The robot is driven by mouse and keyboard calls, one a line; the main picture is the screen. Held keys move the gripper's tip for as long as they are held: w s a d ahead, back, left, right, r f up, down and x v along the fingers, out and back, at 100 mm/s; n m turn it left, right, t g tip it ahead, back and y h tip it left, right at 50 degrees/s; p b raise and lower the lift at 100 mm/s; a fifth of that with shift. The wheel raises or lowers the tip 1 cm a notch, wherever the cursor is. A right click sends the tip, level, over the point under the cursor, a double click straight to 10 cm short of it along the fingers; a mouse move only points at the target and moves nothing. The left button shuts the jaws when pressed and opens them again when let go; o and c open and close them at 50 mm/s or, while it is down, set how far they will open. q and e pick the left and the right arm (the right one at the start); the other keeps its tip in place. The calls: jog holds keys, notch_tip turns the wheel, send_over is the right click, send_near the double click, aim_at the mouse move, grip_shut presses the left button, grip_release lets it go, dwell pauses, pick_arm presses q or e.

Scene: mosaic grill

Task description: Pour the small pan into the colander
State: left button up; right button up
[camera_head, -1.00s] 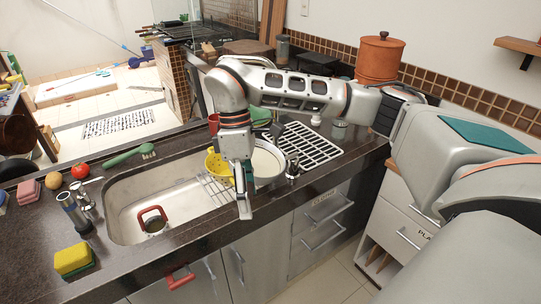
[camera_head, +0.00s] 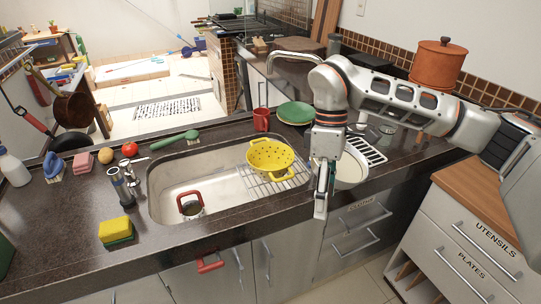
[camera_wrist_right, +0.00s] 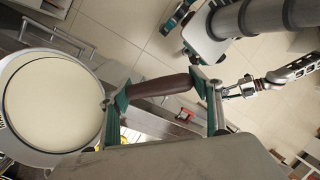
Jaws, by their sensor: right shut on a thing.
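The yellow colander (camera_head: 270,159) sits upright on a wire rack over the right part of the sink. The small pan (camera_head: 352,170) is right of the colander, partly hidden behind my right gripper (camera_head: 321,203). In the right wrist view the pan (camera_wrist_right: 55,100) is round, with pale cream contents. Its brown handle (camera_wrist_right: 160,86) lies between the fingers of my right gripper (camera_wrist_right: 162,96), which is shut on it. I cannot tell how high the pan is. My left gripper (camera_wrist_right: 245,88) seems to show small in the right wrist view; its jaws are unclear.
The sink (camera_head: 185,178) holds a red-handled item (camera_head: 190,205). Behind the colander are a red mug (camera_head: 261,119) and green plates (camera_head: 296,112).

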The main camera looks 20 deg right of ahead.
pick_arm(q)
jog(key=shift+d, duration=0.2)
pick_arm(e)
jog(key=shift+r, duration=0.1)
jog(key=shift+r, duration=1.95)
pick_arm(q)
jog(key=shift+w+a+r, duration=0.1)
jog(key=shift+w+a, duration=0.05)
jog(key=shift+w, duration=0.05)
jog(key=shift+s+d, duration=0.1)
jog(key=shift+d, duration=0.1)
pick_arm(e)
jog(key=shift+f, duration=0.2)
notch_tip(320, 180, down, 4)
jog(key=shift+r, duration=0.15)
pick_arm(q)
jog(key=shift+a, duration=0.2)
